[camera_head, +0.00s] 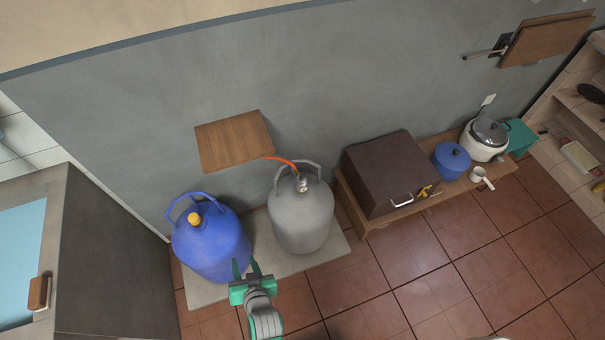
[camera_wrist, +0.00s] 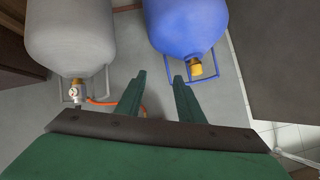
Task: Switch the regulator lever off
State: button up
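The regulator (camera_head: 301,183) is a small metal fitting on top of the grey gas cylinder (camera_head: 300,222), with an orange hose (camera_head: 281,161) running from it. In the wrist view the regulator (camera_wrist: 75,92) is at the left, with a pale round face; its lever is too small to make out. My gripper (camera_head: 248,267) is in front of and between the two cylinders, below the regulator in the head view. In the wrist view my gripper's two green fingers (camera_wrist: 160,88) stand apart with nothing between them. It touches neither cylinder, as far as I can tell.
A blue cylinder (camera_head: 211,248) with a yellow cap stands left of the grey one, both on a low grey slab (camera_head: 333,248). A wooden shelf board (camera_head: 235,140) juts from the wall above. A low bench (camera_head: 362,222) with a brown box (camera_head: 388,172) stands right. Tiled floor in front is clear.

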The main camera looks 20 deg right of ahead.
jog(key=w+f+n+g+y, duration=0.1)
jog(key=w+f+g, duration=0.1)
jog(key=w, duration=1)
jog(key=n+g+h, duration=0.2)
jog(key=g+h, duration=0.1)
jog(key=g, duration=0.6)
send_near(303, 175)
jog(key=shift+w+d+f, duration=0.15)
jog(key=shift+f, duration=0.05)
notch_tip(303, 175, down, 9)
jog(key=shift+f, duration=0.45)
grip_shut()
